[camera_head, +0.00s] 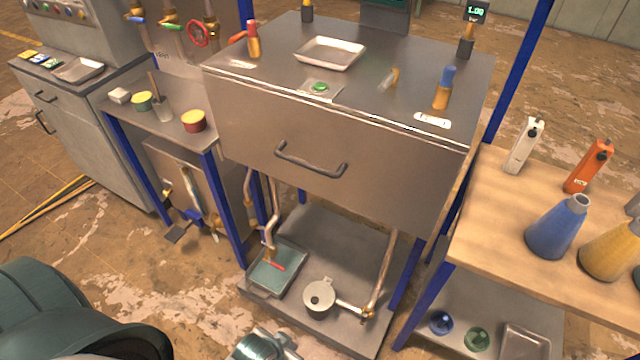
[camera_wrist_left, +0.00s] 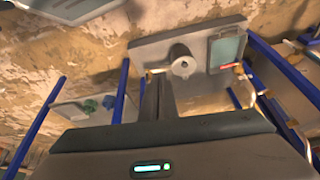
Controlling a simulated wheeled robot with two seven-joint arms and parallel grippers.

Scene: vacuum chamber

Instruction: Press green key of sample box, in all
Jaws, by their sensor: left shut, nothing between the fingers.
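The sample box seems to be the big steel cabinet (camera_head: 270,125) with a drawer handle on its front, in the middle of the head view. A round green key (camera_head: 320,87) sits on a small pale plate on its top. My left gripper (camera_head: 265,346) shows only in part at the bottom edge of the head view, low and well apart from the key. In the left wrist view its fingers (camera_wrist_left: 158,82) are together with nothing between them, over the low shelf and floor. The key is not in the left wrist view. My right gripper is not in view.
A metal tray (camera_head: 330,53) and several upright coloured handles, such as the blue-topped one (camera_head: 444,88), stand on the cabinet top around the key. A wooden bench (camera_head: 500,220) with flasks is at right. Blue posts (camera_head: 518,75) rise beside the cabinet.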

